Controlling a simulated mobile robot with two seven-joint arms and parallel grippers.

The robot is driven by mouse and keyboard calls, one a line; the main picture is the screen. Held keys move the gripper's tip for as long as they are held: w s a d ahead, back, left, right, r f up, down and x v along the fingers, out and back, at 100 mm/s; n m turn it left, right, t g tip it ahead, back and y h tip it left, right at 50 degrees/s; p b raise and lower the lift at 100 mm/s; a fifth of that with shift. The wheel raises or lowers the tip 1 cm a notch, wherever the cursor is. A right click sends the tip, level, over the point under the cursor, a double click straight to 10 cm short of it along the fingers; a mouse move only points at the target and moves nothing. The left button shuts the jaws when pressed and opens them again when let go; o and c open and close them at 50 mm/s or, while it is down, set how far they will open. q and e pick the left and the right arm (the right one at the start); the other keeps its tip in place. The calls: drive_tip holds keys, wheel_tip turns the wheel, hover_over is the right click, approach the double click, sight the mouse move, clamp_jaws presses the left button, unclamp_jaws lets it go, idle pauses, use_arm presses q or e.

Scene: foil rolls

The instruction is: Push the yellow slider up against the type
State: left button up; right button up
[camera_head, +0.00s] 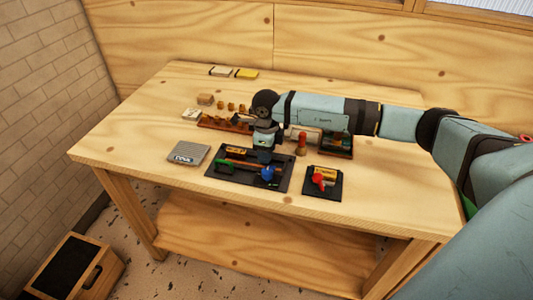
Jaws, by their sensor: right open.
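A small yellow piece (235,151) lies at the back left of the black tray; I cannot tell if it is the slider. Another yellow piece (325,173) sits on a small black base with a red knob (319,181). The type is too small to make out for sure. My right gripper (265,149) is open and points down over the back of the black tray (219,173). It hides part of what lies there, and contact cannot be told. My left gripper is not in view.
A grey block with dark lettering (188,153) lies left of the tray. A brown rack with small pieces (220,123) stands behind, and a red-brown upright piece (302,144) to the right. Yellow and pale pads (247,73) lie at the back. The table's front left is clear.

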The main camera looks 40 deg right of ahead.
sight(253, 160)
drive_tip(key=shift+f, duration=0.65)
clamp_jaws()
drive_tip(key=w+a+b, duration=0.1)
drive_tip(key=w+a, duration=0.1)
drive_tip(key=w, duration=0.1)
drive_tip(key=shift+w+a+b, duration=0.1)
drive_tip(key=shift+a+b, duration=0.25)
drive_tip(key=shift+w+a, duration=0.1)
unclamp_jaws()
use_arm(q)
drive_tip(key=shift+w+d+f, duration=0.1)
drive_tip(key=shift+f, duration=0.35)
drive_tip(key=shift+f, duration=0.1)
